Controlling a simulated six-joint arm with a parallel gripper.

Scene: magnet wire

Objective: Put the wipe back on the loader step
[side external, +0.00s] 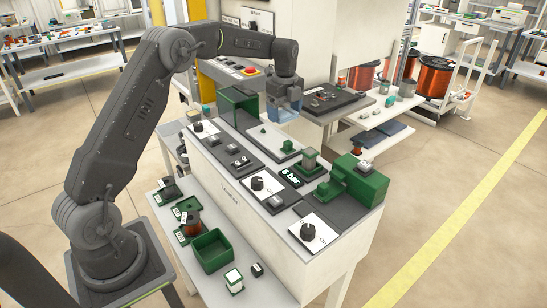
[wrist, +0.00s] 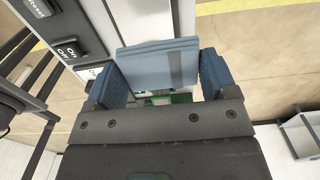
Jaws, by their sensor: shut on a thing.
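The wipe is a folded light-blue cloth (wrist: 158,62) with a darker stripe, held between the two blue fingers of my gripper (wrist: 160,82) in the wrist view. In the side view my gripper (side external: 284,104) is above the far part of the machine's panel top, and the wipe (side external: 283,115) shows as a blue patch below it. The wipe appears clear of the panel, but the exact gap is hard to tell. No part is labelled as the loader step; a white stepped shelf (side external: 378,127) stands at the machine's right side.
The panel carries knobs, switches and a green fixture (side external: 362,183). A dark tray (side external: 335,103) lies to the right. A green bin (side external: 210,250) sits on the lower front shelf.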

